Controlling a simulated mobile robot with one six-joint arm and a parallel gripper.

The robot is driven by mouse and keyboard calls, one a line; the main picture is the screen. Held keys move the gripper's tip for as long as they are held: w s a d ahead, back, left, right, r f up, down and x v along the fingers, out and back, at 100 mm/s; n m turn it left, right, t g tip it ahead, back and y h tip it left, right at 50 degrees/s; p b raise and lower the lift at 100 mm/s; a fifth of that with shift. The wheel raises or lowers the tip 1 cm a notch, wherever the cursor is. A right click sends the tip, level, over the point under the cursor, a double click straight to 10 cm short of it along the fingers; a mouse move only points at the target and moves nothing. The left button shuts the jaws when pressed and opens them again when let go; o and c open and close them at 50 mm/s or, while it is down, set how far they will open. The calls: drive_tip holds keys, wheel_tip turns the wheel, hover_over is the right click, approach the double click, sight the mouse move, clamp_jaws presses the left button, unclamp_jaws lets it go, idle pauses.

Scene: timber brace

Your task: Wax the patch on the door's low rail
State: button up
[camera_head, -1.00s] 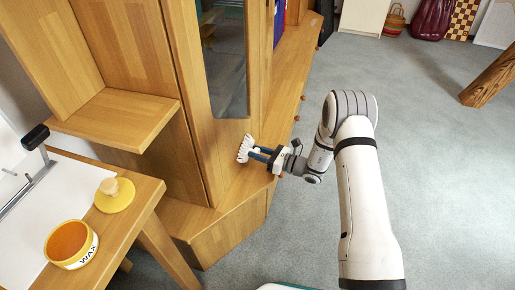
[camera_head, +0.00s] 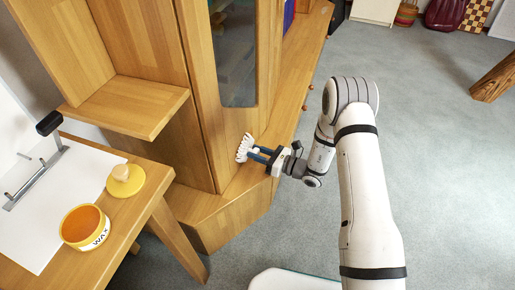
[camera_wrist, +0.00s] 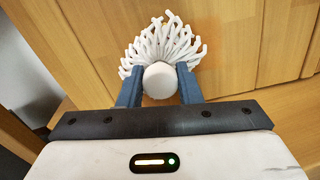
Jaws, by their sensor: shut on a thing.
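My gripper (camera_head: 257,154) is shut on a white brush (camera_head: 243,147) with many splayed bristles. In the wrist view the brush's round white knob (camera_wrist: 160,80) sits between the two blue fingers, and the bristles fan out beyond it. The bristles are at the low rail (camera_head: 231,124) of the wooden door, below its glass pane. They appear bent against the wood, but I cannot tell how firmly they touch. The patch is not clearly visible; the brush hides part of the rail. The open wax tub (camera_head: 85,228), yellow and white, stands on the table at left.
The tub's yellow lid (camera_head: 125,181) lies beside it. A white board (camera_head: 50,205) with a dark-handled metal tool is on the wooden table (camera_head: 150,198). The cabinet's ledge (camera_head: 220,203) juts out below the door. Grey floor (camera_head: 430,190) is open at right.

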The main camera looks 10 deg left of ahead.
sight(242, 157)
drive_tip(key=shift+s+a+p, duration=0.2)
drive_tip(key=shift+s+a, duration=0.05)
drive_tip(key=shift+s, duration=0.75)
drive_tip(key=shift+s+a+p, duration=0.15)
drive_tip(key=shift+s+a, duration=0.1)
drive_tip(key=shift+s, duration=0.7)
drive_tip(key=shift+r, duration=0.1)
